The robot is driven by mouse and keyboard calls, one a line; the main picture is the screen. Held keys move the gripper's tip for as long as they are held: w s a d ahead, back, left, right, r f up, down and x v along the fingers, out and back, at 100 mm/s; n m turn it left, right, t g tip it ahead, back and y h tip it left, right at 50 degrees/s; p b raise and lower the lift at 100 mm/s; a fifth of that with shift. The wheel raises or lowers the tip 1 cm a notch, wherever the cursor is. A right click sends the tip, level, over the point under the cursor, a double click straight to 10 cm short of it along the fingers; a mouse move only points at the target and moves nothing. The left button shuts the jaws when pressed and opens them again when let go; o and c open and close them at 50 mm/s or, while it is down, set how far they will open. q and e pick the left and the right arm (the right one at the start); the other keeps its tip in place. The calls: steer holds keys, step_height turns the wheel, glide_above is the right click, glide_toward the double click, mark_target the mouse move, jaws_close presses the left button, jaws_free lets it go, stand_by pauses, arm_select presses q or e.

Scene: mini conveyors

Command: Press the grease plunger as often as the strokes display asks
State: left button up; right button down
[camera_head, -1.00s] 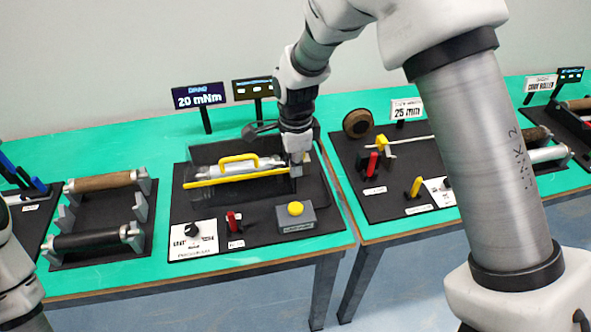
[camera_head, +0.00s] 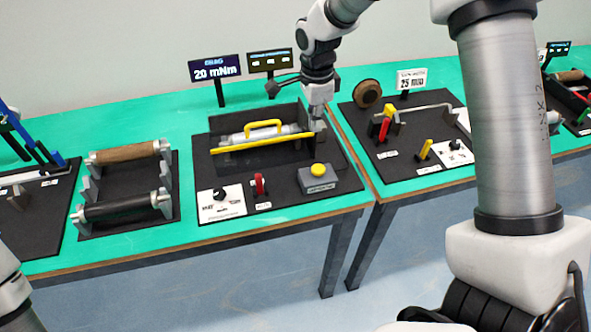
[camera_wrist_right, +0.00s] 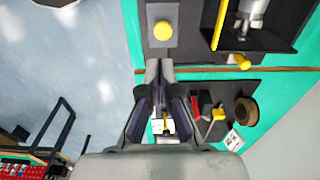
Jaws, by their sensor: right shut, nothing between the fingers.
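My right gripper (camera_head: 318,118) is shut and empty, at the right end of the middle station's roller bay. Its closed fingers also show in the right wrist view (camera_wrist_right: 160,72). A yellow knob (camera_wrist_right: 240,62) sticks out at the bay's end, apart from the fingers in that view. A yellow push button (camera_head: 318,170) tops a grey box on the same station; it also shows in the wrist view (camera_wrist_right: 162,31). I cannot tell for sure which is the grease plunger. A small dark display (camera_head: 270,61) stands behind; its text is too small to read. My left gripper is out of view.
A second display (camera_head: 215,68) reads 20 mNm. A black knob (camera_head: 219,193) and a red lever (camera_head: 260,186) stand left of the grey box. A yellow bar (camera_head: 262,144) runs along the bay. A roller rack (camera_head: 128,208) is left; another station (camera_head: 440,165) is right.

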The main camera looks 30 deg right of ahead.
steer(key=p, duration=0.2)
glide_above(318, 168)
steer(key=f, duration=0.8)
steer(key=shift+d+f, duration=0.2)
steer(key=shift+f, duration=0.1)
steer(key=f, duration=0.1)
steer(key=f+p, duration=0.1)
steer(key=f, duration=0.1)
steer(key=f+p, duration=0.1)
steer(key=f, duration=0.1)
steer(key=shift+a+f, duration=0.25)
steer(key=shift+a, duration=0.05)
steer(key=shift+d+f, duration=0.2)
steer(key=shift+f, duration=0.3)
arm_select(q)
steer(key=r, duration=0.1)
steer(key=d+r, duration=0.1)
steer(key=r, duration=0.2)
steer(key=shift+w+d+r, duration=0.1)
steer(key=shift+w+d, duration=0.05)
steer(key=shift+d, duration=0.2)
arm_select(e)
steer(key=shift+a, duration=0.1)
